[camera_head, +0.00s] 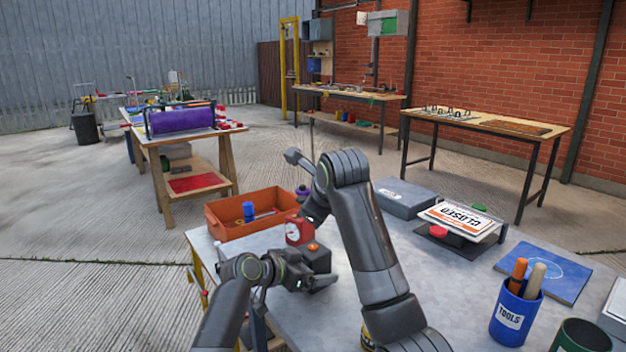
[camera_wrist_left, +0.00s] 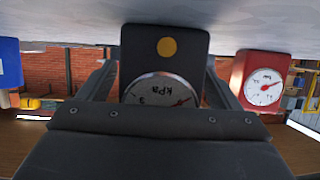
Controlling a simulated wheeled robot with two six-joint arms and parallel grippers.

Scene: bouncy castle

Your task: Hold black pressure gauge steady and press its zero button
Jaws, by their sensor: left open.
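A red gauge (camera_head: 297,230) stands close beside the black one and shows in the wrist view (camera_wrist_left: 262,82). An orange bin (camera_head: 228,231) is behind.

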